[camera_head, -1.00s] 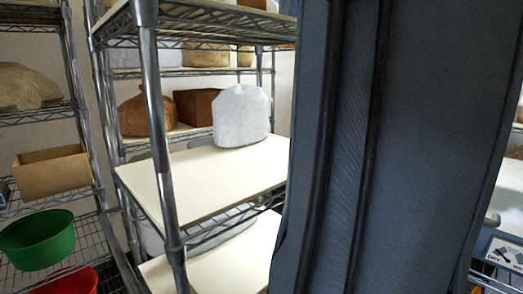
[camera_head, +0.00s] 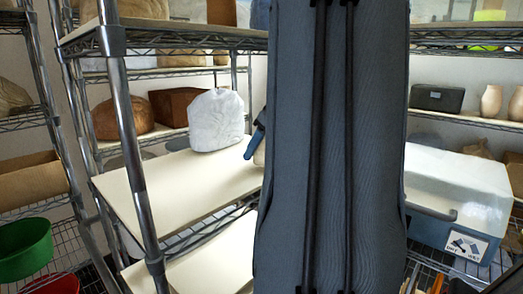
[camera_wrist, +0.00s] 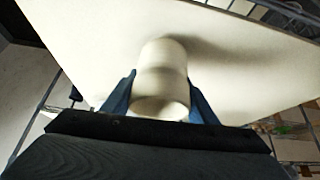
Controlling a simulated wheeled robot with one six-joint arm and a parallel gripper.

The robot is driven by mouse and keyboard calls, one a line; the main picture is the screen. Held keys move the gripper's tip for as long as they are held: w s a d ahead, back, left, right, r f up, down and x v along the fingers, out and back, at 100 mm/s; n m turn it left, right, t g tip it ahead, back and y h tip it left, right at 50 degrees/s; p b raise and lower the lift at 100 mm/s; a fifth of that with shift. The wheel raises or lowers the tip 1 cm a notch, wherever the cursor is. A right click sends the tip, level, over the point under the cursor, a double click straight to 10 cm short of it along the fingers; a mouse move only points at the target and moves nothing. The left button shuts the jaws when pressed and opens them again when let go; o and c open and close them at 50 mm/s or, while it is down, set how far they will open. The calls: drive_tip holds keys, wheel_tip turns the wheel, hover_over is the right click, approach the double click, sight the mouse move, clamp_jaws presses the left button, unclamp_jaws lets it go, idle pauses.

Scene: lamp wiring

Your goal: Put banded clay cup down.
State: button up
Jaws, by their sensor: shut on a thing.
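The banded clay cup (camera_wrist: 162,78) is a pale cream cup with a faint band, seen in the wrist view between the two blue fingers of my gripper (camera_wrist: 160,98). My gripper is shut on it. The cup is over the cream shelf board (camera_wrist: 240,75), and its shadow falls on the board to the right. I cannot tell whether its base touches the board. In the head view one blue finger of my gripper (camera_head: 254,143) shows at the right side of the shelf board (camera_head: 190,185). My arm hides most of the gripper there, and only a sliver of the cup shows.
A white wrapped lump (camera_head: 216,120) stands at the back of the same board, left of my gripper. A metal post (camera_head: 135,150) rises at the board's front-left corner. The board's front left is clear. A white-and-blue cooler (camera_head: 457,200) stands at the right.

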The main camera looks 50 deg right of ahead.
drive_tip(key=shift+f, duration=0.75)
drive_tip(key=o, duration=1.3)
drive_tip(key=shift+f, duration=0.1)
drive_tip(key=shift+c, duration=0.2)
drive_tip(key=shift+r, duration=0.2)
drive_tip(key=b+v, duration=0.1)
drive_tip(key=v, duration=1.1)
drive_tip(key=shift+b, duration=0.35)
drive_tip(key=shift+f, duration=0.1)
